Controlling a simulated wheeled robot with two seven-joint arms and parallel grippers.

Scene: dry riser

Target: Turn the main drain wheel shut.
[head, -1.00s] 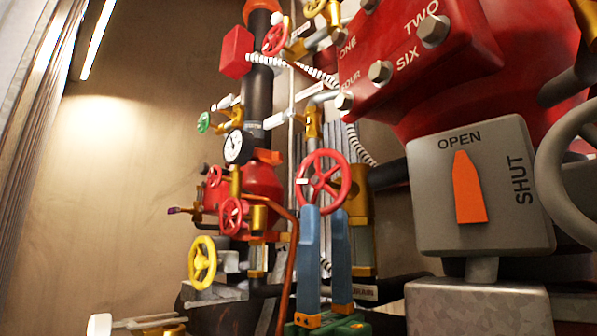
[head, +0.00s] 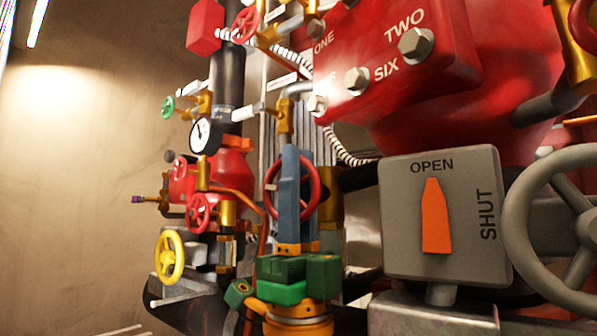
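A red handwheel (head: 316,187) on a brass valve stands in the middle of the head view, partly hidden behind my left gripper. I cannot read a label on it, so I cannot tell for certain that it is the main drain wheel. My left gripper (head: 291,152) has blue fingers and a green and orange body. It points up from below, its fingers across the wheel's face. The fingers overlap in this view, so their gap and any contact with the rim are hidden. My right gripper is not in view.
A grey box with an orange pointer (head: 435,218) at OPEN and a large grey wheel (head: 515,225) stand on the right. A red housing (head: 400,60) overhangs above. Smaller red wheels (head: 200,212), a yellow wheel (head: 169,256) and a gauge (head: 203,134) are left. The far-left wall is clear.

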